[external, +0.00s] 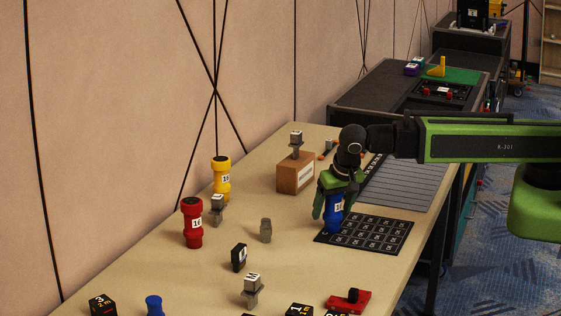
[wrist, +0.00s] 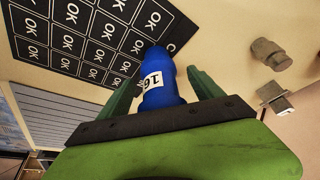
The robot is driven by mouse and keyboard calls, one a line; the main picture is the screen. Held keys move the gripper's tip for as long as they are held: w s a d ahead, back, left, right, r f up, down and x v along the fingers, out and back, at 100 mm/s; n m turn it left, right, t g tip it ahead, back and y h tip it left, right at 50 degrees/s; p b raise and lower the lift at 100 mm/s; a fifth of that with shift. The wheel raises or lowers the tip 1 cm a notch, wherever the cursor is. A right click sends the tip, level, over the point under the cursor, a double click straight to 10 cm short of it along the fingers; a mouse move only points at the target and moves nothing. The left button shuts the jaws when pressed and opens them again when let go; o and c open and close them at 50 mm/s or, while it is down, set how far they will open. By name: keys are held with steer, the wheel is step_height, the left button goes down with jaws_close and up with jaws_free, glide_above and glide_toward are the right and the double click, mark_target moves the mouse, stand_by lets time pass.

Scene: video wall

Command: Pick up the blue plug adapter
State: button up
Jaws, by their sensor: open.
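The blue plug adapter (external: 335,220), a waisted cylinder with a white number label, stands at the left edge of the black OK mat (external: 378,236). In the wrist view the blue plug adapter (wrist: 163,72) reads "16" and lies between the two green fingers. My gripper (external: 334,206) is over it from above, with the fingers beside its upper part. My gripper (wrist: 164,78) is open, and gaps show between the blue body and both fingers. The adapter's near end is partly hidden by the gripper's body in the wrist view.
Red (external: 192,228) and yellow (external: 221,180) cylinders of similar shape stand to the left. Another blue piece (external: 154,305) is at the bottom edge. Small grey connectors (external: 266,230) and a red block (external: 348,302) are nearby.

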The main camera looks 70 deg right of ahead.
steer(key=shift+f, duration=0.2)
steer(key=shift+c, duration=0.2)
steer(key=c, duration=1.5)
step_height(320, 180, up, 10)
steer(key=p, duration=1)
steer(key=shift+r+p, duration=0.15)
steer(key=shift+p, duration=0.15)
steer(key=shift+d, duration=0.1)
